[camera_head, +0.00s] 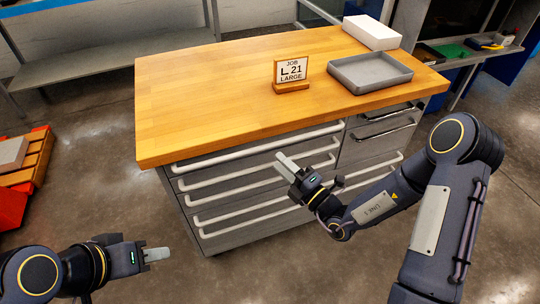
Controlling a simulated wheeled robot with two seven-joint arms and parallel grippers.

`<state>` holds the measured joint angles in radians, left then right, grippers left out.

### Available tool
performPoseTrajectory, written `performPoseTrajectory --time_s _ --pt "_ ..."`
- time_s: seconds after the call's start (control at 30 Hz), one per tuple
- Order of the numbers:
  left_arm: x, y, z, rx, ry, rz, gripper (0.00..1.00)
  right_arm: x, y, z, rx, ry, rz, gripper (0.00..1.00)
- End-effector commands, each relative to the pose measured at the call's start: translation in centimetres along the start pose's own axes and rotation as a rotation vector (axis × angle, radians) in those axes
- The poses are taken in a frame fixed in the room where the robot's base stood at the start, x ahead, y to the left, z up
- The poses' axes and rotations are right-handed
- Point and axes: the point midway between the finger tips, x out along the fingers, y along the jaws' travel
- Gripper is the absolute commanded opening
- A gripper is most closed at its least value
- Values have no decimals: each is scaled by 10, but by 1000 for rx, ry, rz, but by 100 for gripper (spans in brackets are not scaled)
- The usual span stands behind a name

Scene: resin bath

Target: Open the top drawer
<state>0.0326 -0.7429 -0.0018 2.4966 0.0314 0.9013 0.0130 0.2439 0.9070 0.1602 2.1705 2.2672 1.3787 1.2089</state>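A wooden-topped workbench (205,80) has a grey drawer cabinet under it. The wide top drawer's long white bar handle (235,155) runs just below the tabletop edge. The drawer looks closed, its front in line with those below. My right gripper (285,163) is in front of the wide drawers, its pale finger end overlapping the upper drawer fronts in the picture. I cannot tell whether it touches a handle, and the fingers are seen too edge-on to tell their opening. My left gripper (158,254) is low at the left, over the floor, away from the cabinet.
A grey tray (370,88), a white box (371,32) and a job sign (291,72) stand on the bench. Narrower drawers (383,131) are at the cabinet's right. Red and wooden crates (25,163) stand at the left. Floor before the cabinet is clear.

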Motion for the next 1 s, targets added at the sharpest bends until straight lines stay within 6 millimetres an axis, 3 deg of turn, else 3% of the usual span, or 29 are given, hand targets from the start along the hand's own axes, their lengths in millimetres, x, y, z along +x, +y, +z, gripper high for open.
performPoseTrajectory --time_s 0.1,0.3,0.67,0.93,1.0 --pt "1 -1 0 0 0 0 36 22 0 -1 -3 4 2 36" --pt "2 -1 1 0 0 0 36 46 0 -1 -4 4 1 36" --pt "2 -1 1 0 0 0 36 52 0 0 -3 2 0 36" --pt "2 -1 1 0 0 0 36 52 0 0 -4 3 0 2" --pt "2 -1 1 0 0 0 36 52 0 0 -4 3 0 0"
